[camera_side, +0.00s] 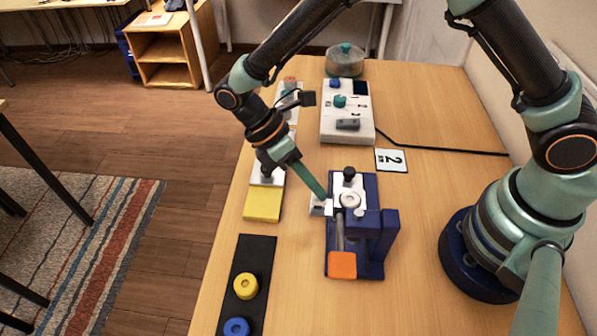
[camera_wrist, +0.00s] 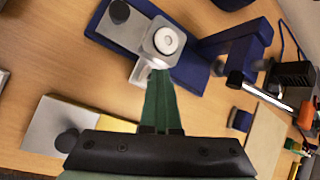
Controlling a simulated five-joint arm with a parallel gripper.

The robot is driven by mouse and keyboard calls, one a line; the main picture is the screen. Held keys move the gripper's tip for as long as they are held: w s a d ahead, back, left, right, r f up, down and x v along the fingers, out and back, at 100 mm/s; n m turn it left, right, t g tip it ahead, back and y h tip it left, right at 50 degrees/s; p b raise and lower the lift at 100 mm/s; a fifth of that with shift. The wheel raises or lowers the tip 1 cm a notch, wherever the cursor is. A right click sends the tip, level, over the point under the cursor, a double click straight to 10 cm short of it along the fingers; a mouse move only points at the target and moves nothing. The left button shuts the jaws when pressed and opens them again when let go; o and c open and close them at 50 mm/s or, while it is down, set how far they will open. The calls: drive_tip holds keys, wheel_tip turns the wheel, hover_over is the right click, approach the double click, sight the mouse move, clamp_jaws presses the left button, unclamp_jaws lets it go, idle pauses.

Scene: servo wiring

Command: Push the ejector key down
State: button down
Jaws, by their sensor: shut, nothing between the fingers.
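A blue fixture (camera_side: 370,262) stands on the table and carries a light plate with a black knob and a white ring (camera_side: 350,200). A small pale key-like tab (camera_side: 317,208) sticks out from the fixture's left side and seems to be the ejector key. In the wrist view this tab (camera_wrist: 139,74) lies just left of my fingertips, below the ring (camera_wrist: 166,41). My gripper (camera_side: 325,199) has its green fingers shut and empty, tips at the tab by the fixture's edge. The fingertips (camera_wrist: 160,73) partly cover the tab; I cannot tell whether they touch it.
An orange block (camera_side: 342,265) sits at the fixture's front, beside a blue upright. A yellow pad (camera_side: 262,204) lies to the left. A black strip (camera_side: 248,285) holds yellow and blue round pieces. A grey control box (camera_side: 347,122) and a card marked 2 (camera_side: 391,160) lie behind.

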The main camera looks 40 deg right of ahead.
sight(315, 196)
drive_tip(key=shift+f, duration=0.75)
idle(0.5)
drive_tip(key=shift+r, duration=0.1)
drive_tip(key=shift+r, duration=1.55)
drive_tip(key=shift+r, duration=0.1)
drive_tip(key=shift+r, duration=2.4)
